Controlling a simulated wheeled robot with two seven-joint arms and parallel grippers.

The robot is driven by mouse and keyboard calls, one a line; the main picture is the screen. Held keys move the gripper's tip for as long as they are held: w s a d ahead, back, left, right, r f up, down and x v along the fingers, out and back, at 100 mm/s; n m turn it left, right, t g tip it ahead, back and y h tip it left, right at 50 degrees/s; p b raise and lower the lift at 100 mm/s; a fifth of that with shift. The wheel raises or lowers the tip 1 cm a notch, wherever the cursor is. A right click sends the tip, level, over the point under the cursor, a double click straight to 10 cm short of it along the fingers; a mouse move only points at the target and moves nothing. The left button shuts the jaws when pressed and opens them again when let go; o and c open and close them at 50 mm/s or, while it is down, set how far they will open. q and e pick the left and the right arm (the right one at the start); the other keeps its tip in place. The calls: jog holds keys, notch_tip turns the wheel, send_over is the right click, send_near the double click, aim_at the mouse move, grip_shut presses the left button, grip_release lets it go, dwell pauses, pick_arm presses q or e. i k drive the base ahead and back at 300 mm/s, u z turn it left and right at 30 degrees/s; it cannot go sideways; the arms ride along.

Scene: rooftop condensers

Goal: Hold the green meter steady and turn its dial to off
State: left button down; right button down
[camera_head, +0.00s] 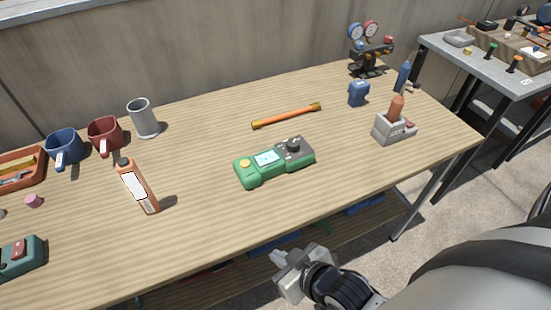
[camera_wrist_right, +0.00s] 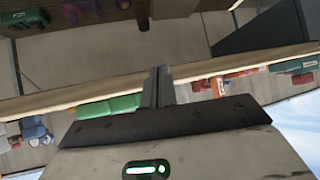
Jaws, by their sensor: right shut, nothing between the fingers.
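The green meter (camera_head: 274,162) lies flat near the middle of the wooden table, with a small screen and a yellow button at its left part. Its dark dial (camera_head: 293,145) is at the right end; I cannot read the dial's setting. My right gripper (camera_head: 281,260) is below the table's front edge, apart from the meter, and is shut and empty. In the right wrist view the shut fingers (camera_wrist_right: 158,88) point at the table edge, and part of a green thing, likely the meter (camera_wrist_right: 110,105), shows beyond them. My left gripper is in neither view.
A grey holder (camera_head: 393,128) and a blue item (camera_head: 358,93) are to the right. Mugs (camera_head: 105,136) stand back left. The table's front edge (camera_head: 330,205) lies between gripper and meter.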

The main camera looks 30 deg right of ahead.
aim_at(292, 143)
jog(key=k, duration=0.5)
jog(key=u, duration=1.85)
jog(key=k, duration=0.95)
jog(key=z, duration=1.9)
jog(key=i, duration=1)
jog(key=u, duration=0.05)
